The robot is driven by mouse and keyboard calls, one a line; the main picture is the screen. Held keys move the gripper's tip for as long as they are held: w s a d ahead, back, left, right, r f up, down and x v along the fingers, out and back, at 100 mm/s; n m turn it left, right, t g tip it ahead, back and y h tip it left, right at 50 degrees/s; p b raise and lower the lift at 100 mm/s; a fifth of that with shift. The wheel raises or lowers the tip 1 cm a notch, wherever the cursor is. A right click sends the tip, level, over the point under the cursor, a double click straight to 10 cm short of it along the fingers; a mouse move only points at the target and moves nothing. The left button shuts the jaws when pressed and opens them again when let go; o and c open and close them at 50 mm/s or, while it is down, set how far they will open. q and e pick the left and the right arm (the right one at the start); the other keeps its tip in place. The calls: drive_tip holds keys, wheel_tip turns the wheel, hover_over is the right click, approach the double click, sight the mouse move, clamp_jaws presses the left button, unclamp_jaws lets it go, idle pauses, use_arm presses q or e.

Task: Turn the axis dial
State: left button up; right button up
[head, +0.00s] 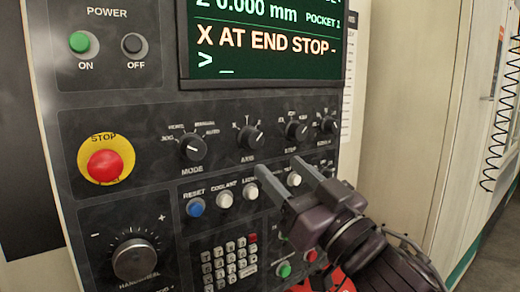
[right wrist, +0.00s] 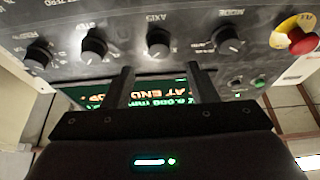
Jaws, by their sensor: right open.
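The axis dial (head: 250,138) is a black knob with a pale pointer line, on the dark control panel between the mode and step dials. Its label reads AXIS. In the right wrist view, where the panel appears upside down, the axis dial (right wrist: 158,42) lies ahead of and between the two fingers, apart from them. My right gripper (head: 283,168) is open and empty, in front of the panel, its tips below and right of the axis dial in the head view. The right wrist view shows the gripper (right wrist: 160,70) with clear space between its fingers. My left gripper is out of view.
The mode dial (head: 192,148), step dial (head: 296,129) and another dial (head: 329,124) stand close by. A red stop button (head: 105,166) is at left. A screen (head: 262,40) above reads "X AT END STOP". Push buttons and a keypad (head: 229,262) lie below the dials.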

sight(257, 144)
drive_tip(key=p+x, duration=0.2)
drive_tip(key=x, duration=0.5)
drive_tip(key=shift+w, duration=0.15)
drive_tip(key=shift+c, duration=0.4)
drive_tip(key=c, duration=0.9)
